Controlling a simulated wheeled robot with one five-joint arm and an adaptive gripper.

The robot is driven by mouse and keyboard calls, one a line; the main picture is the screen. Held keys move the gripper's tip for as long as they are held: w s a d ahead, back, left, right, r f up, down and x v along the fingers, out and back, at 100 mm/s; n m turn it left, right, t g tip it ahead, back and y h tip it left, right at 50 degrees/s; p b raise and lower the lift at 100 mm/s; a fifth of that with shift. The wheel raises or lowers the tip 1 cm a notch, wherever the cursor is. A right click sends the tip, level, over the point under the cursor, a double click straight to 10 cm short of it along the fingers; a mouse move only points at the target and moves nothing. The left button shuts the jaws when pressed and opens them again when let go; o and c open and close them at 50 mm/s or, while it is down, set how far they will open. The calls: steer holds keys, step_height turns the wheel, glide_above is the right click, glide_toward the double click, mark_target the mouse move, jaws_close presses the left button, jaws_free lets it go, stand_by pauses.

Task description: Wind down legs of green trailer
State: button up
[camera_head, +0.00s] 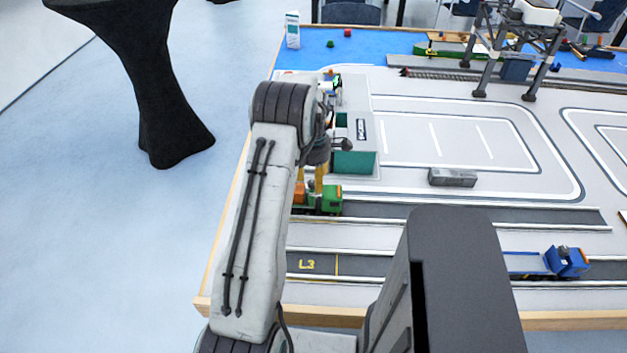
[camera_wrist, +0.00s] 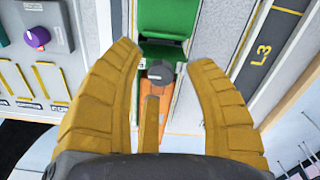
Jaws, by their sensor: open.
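A green vehicle with an orange part (camera_head: 325,201) stands in the lane beside the L3 lane in the head view, partly hidden by my arm. In the wrist view its green body (camera_wrist: 168,18) is at the top. A dark grey round knob (camera_wrist: 160,74) sits at the orange part (camera_wrist: 158,92) below it. My gripper (camera_wrist: 164,56) is open, its yellow fingers spread left and right of the knob, with a third finger below it. No finger visibly grips the knob. The gripper (camera_head: 319,182) is above the vehicle in the head view. I cannot make out the trailer's legs.
A panel with a purple knob (camera_wrist: 38,37) is at the wrist view's upper left. A blue truck (camera_head: 567,261) is in the L3 lane at right. A grey block (camera_head: 452,177) and gantry crane (camera_head: 515,45) stand farther back.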

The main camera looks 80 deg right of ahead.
steer(key=shift+f, duration=0.65)
jaws_close()
